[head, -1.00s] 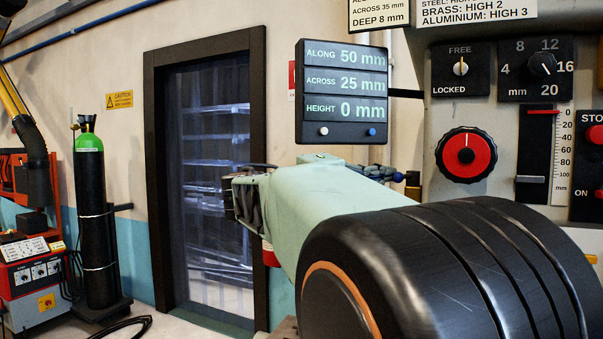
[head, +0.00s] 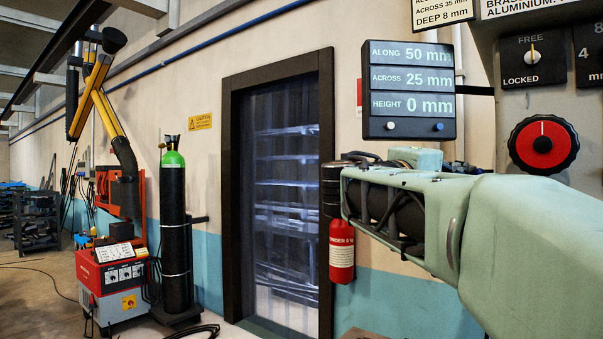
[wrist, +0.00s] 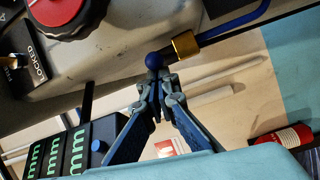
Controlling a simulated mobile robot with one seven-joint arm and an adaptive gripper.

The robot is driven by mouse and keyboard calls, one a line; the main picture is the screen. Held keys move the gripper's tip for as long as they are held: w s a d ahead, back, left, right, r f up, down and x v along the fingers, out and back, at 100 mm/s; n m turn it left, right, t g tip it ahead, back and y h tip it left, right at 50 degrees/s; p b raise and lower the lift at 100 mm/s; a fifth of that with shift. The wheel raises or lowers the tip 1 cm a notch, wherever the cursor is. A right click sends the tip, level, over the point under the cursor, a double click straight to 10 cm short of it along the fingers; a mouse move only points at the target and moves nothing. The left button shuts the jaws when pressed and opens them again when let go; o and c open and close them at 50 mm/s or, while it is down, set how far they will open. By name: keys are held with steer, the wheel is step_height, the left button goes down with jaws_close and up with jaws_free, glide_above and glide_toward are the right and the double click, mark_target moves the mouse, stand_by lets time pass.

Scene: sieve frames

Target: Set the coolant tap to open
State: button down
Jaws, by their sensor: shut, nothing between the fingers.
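In the wrist view, the coolant tap shows as a brass fitting (wrist: 185,45) on a blue pipe (wrist: 235,24), with a blue ball-ended part (wrist: 154,61) beside the brass. My gripper (wrist: 158,82) is shut and empty, its fingertips together right at the blue ball. I cannot tell whether they touch it. The tap's exact setting is hard to make out. In the head view my arm covers the area of the tap, and neither the tap nor my fingertips can be made out there.
A readout box (head: 410,95) hangs left of the machine panel. A red knob (head: 543,145) and a FREE/LOCKED switch (head: 532,58) are on the panel, close to my arm. A red extinguisher (head: 341,250) hangs by the door (head: 285,200). A gas cylinder (head: 174,235) stands left.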

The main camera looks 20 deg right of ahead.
steer(key=shift+s+r, duration=0.15)
steer(key=shift+s, duration=0.35)
steer(key=r+v, duration=0.1)
steer(key=v, duration=0.6)
steer(key=s+a+f+n+t+y, duration=0.1)
steer(key=a+f+y, duration=0.25)
steer(key=f, duration=0.75)
steer(key=s+a+f+n+y, duration=0.15)
steer(key=f+y, duration=0.35)
steer(key=f, duration=0.7)
steer(key=s+a+f+m+y, duration=0.1)
steer(key=s+a+f+y, duration=0.3)
steer(key=a+f, duration=0.65)
steer(key=s+a+f+m+y, duration=0.1)
steer(key=a+f+m+y, duration=0.1)
steer(key=a+f+y, duration=0.65)
steer(key=a+r+h+p, duration=0.2)
steer(key=a+r+p, duration=0.1)
steer(key=r+p, duration=1.3)
steer(key=shift+a+t+h, duration=0.25)
steer(key=shift+t+h, duration=0.05)
